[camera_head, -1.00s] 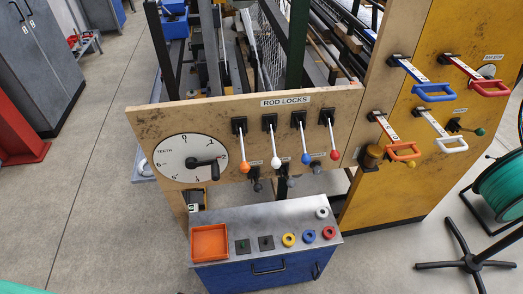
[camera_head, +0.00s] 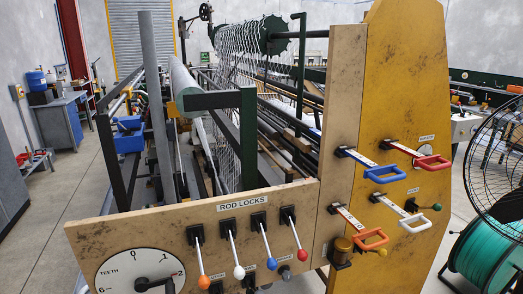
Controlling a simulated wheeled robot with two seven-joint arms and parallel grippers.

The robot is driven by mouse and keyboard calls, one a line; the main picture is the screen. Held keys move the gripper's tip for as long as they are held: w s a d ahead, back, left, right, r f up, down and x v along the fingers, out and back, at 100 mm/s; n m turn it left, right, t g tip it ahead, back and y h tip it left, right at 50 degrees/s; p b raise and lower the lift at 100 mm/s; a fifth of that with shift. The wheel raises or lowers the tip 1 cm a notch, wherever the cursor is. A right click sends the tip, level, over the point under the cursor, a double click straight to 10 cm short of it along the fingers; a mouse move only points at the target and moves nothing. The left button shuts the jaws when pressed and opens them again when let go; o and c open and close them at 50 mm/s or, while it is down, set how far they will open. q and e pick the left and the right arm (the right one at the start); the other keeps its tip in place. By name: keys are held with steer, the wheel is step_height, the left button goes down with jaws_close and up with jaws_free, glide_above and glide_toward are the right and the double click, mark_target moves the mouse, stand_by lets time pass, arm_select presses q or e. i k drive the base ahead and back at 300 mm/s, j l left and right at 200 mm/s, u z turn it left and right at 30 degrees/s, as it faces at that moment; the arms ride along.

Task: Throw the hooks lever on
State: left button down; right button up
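Several levers with loop handles are on the yellow panel (camera_head: 412,90) and the board beside it at right. They are a red-handled lever (camera_head: 433,163), a blue-handled lever (camera_head: 385,174), an orange-handled lever (camera_head: 370,239) and a white-handled lever (camera_head: 414,224). All four stick out toward me, slanting down to the right. Their labels are too small to read, so I cannot tell which one is the hooks lever. Neither of my grippers is in view.
The rod locks board (camera_head: 150,222) carries several ball-tipped levers and a teeth dial (camera_head: 140,272). The weaving machine with chainlink mesh (camera_head: 230,85) stands behind it. A fan (camera_head: 495,150) and a green wire reel (camera_head: 487,252) stand at right. Floor at left is open.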

mark_target(436, 207)
steer(key=z, duration=1.3)
steer(key=i+l, duration=0.1)
